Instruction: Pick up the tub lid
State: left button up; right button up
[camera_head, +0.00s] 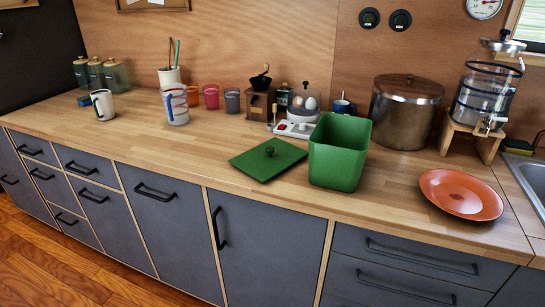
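A green square tub lid (255,164) with a small round knob (269,151) on top lies flat on the wooden counter, knob up. The green tub (337,166) stands upright and open just to the right of the lid. The bottom of the tub is hidden by its own walls. Neither of my grippers shows in the head view.
An orange plate (460,194) lies to the right of the tub. A large lidded pot (403,112), a coffee grinder (260,103) and a power strip (295,130) stand behind. Mugs (103,105) are at the left. The counter (170,150) left of the lid is clear.

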aim_at(263, 162)
jog(key=u, duration=1.55)
jog(key=i, duration=1.25)
jog(key=z, duration=0.75)
